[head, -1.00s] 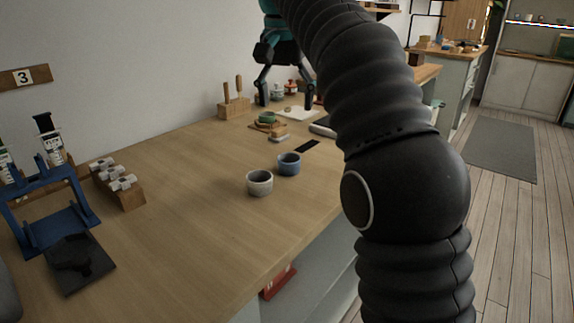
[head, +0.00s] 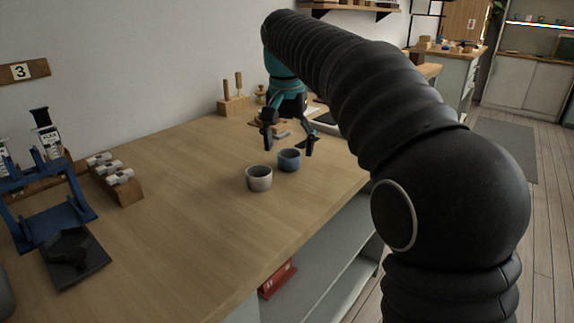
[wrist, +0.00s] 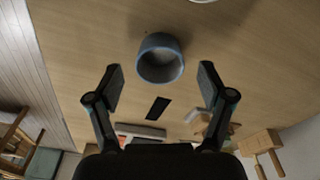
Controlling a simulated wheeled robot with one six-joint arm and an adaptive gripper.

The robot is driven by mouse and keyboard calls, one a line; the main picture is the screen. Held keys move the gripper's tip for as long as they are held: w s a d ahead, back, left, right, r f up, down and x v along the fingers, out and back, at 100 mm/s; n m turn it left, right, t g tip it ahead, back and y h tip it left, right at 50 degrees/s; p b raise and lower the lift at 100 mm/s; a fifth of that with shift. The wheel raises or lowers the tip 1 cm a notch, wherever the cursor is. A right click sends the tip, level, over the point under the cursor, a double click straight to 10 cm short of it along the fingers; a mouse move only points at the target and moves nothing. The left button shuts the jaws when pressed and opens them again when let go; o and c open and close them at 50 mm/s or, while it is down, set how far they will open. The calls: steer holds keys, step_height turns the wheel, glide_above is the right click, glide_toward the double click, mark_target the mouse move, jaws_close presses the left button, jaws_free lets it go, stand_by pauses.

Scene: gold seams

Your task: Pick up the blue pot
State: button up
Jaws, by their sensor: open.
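The blue pot (head: 289,159) is a small open cup standing upright on the wooden worktop, right beside a whitish pot (head: 259,178). In the wrist view the blue pot (wrist: 160,58) shows at the upper middle, beyond the fingertips and centred between them. My gripper (head: 288,146) hangs above and behind the blue pot in the head view, fingers spread on either side of it. In the wrist view my gripper (wrist: 160,78) is wide open and empty. A sliver of the whitish pot shows at the top edge there.
A blue stand (head: 44,195) with a dark plate is at the left, next to a wooden rack (head: 117,179) of white rolls. A wooden tool block (head: 233,104) stands at the back. The worktop in front of the pots is clear. A red object (head: 278,278) lies on the shelf below.

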steer(key=shift+f, duration=0.8)
steer(key=shift+c, duration=0.2)
steer(key=c, duration=0.9)
steer(key=shift+o, duration=0.2)
steer(key=shift+w+r, duration=0.1)
